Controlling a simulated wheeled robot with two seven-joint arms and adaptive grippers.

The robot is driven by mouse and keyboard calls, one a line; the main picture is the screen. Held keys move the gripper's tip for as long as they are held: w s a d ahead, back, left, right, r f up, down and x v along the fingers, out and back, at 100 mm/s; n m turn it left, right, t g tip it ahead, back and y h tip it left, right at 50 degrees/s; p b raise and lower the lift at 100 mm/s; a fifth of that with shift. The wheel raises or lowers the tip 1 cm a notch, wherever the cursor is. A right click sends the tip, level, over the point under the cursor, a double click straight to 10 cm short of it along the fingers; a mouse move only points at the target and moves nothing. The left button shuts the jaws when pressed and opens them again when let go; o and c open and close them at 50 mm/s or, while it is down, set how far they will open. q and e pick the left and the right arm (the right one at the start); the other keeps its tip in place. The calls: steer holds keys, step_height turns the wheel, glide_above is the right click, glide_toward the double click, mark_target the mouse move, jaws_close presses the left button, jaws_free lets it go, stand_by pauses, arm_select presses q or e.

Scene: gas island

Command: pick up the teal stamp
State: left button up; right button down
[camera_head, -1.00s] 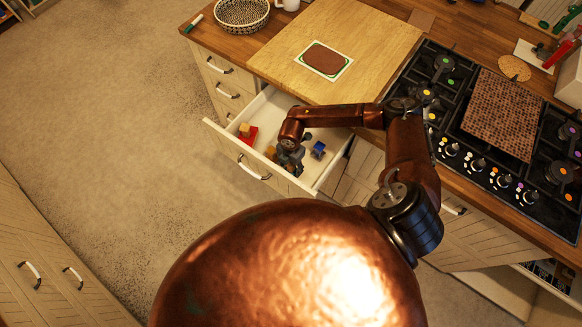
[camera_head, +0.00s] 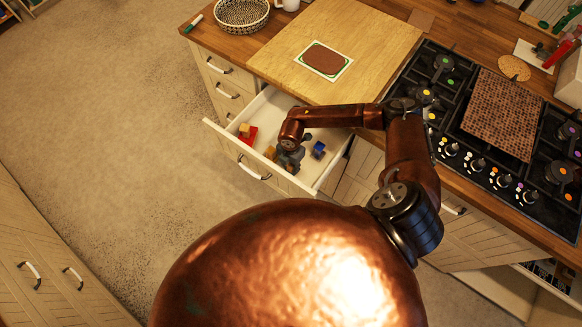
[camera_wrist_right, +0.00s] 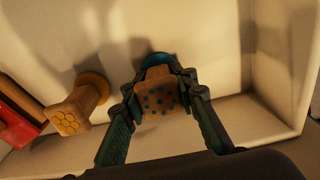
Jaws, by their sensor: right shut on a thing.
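The teal stamp (camera_wrist_right: 158,98) is in the right wrist view. It has a wooden handle with teal dots on its end and a teal rounded part showing beyond it. My right gripper (camera_wrist_right: 157,97) has its two fingers against opposite sides of the handle and is shut on it. In the head view my right gripper (camera_head: 290,161) reaches down into the open drawer (camera_head: 222,137) and hides the teal stamp. My left gripper is in neither view.
A stamp with a yellow flower mark (camera_wrist_right: 68,120) stands left of the gripper, beside a red object (camera_wrist_right: 15,118). A blue stamp (camera_head: 318,150) is in the drawer right of the gripper. Drawer walls surround the hand. The wooden board (camera_head: 385,40) lies on the counter above.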

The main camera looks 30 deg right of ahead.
steer(key=shift+r, duration=0.1)
step_height(320, 180, up, 10)
steer(key=shift+f, duration=0.1)
steer(key=c, duration=2.2)
jaws_free()
jaws_close()
